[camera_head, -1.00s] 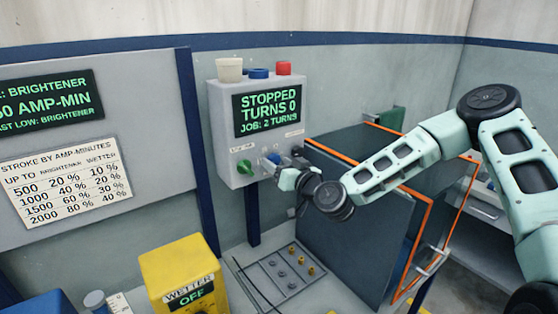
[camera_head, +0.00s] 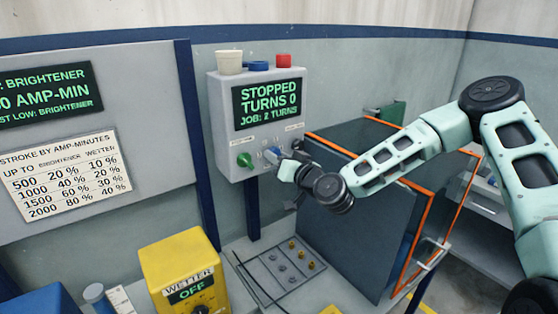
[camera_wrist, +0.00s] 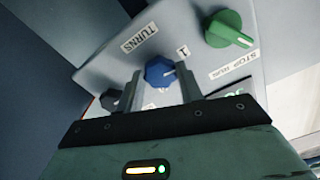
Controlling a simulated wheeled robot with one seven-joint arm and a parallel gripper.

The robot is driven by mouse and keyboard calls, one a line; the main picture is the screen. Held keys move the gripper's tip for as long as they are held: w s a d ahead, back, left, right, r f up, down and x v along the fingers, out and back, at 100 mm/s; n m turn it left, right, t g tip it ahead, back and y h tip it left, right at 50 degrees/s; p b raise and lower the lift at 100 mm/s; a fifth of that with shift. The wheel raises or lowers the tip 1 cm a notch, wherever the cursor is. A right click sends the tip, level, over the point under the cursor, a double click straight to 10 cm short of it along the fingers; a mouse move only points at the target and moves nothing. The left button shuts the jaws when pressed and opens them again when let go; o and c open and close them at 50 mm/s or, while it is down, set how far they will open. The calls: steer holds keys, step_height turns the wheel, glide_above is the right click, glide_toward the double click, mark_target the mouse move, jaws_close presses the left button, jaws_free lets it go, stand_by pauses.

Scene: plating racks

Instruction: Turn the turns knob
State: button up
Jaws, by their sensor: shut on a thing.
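The blue turns knob (camera_wrist: 160,71) is on the front of the grey control box (camera_head: 217,120), beside a TURNS label and a small "1". In the wrist view my gripper (camera_wrist: 160,88) has one finger on each side of the knob and is shut on it. In the head view my gripper (camera_head: 280,166) is at the lower right of the box front and partly hides the knob (camera_head: 272,154). The display (camera_head: 268,104) reads STOPPED, TURNS 0, JOB: 2 TURNS.
A green STOP/RUN knob (camera_wrist: 229,30) is close beside the blue one, and a dark knob (camera_wrist: 111,100) is partly hidden by a finger. A dark panel with orange edging (camera_head: 350,215) stands under my arm. A yellow WETTER box (camera_head: 180,262) sits lower left.

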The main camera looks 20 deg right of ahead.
steer(key=m+b, duration=0.5)
steer(key=m, duration=0.5)
steer(key=shift+m, duration=0.3)
stand_by(0.4)
steer(key=o, duration=1)
